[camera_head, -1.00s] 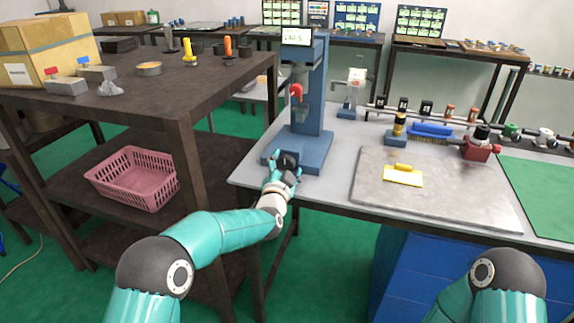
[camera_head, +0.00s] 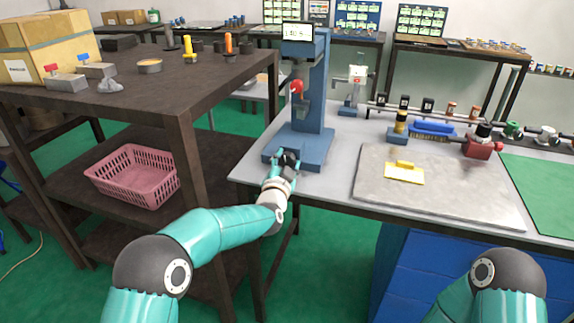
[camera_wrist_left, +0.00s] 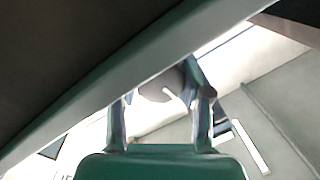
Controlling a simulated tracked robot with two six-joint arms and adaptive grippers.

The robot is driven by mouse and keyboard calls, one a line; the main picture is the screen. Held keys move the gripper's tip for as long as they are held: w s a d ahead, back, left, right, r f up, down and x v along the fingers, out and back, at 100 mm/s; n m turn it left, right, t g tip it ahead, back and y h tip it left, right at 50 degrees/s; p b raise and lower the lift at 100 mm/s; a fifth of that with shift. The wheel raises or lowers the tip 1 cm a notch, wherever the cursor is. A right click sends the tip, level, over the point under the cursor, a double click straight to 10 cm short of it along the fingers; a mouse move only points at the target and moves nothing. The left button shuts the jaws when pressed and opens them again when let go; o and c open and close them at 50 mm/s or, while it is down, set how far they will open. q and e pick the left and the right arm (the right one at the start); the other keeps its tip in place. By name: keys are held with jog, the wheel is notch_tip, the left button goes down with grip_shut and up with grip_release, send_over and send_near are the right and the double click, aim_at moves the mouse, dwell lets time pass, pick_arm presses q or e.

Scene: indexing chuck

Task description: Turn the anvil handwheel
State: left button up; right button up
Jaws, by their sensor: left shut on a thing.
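The blue bench tester (camera_head: 313,90) stands upright near the left edge of the grey table, with a small lit display (camera_head: 297,32) on its top. The dark anvil handwheel (camera_head: 290,156) is low on the front of its base, mostly covered by my gripper. My left gripper (camera_head: 285,163) is shut on the handwheel, reaching it from the front. In the left wrist view, the round handwheel (camera_wrist_left: 158,86) with a pale mark shows between the two fingers, partly hidden by a large dark shape. My right gripper is out of view; only part of that arm shows at lower right.
A dark shelf (camera_head: 130,95) with a pink basket (camera_head: 133,176) is at left.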

pick_arm(q)
jog(key=n+b, duration=0.2)
jog(key=shift+d+f+n, duration=0.1)
jog(key=shift+f+n, duration=0.1)
jog(key=shift+n, duration=0.2)
jog(key=n+b, duration=0.3)
jog(key=n, duration=0.1)
jog(key=shift+g, duration=0.4)
jog(key=n+h+b, duration=0.1)
jog(key=n+b, duration=0.2)
jog(key=n, duration=0.2)
jog(key=shift+g, duration=0.3)
jog(key=shift+r+n+b, duration=0.1)
jog(key=shift+n+b, duration=0.7)
jog(key=shift+n, duration=0.1)
jog(key=o, duration=1.2)
jog(key=shift+c, duration=0.2)
jog(key=shift+r, duration=0.1)
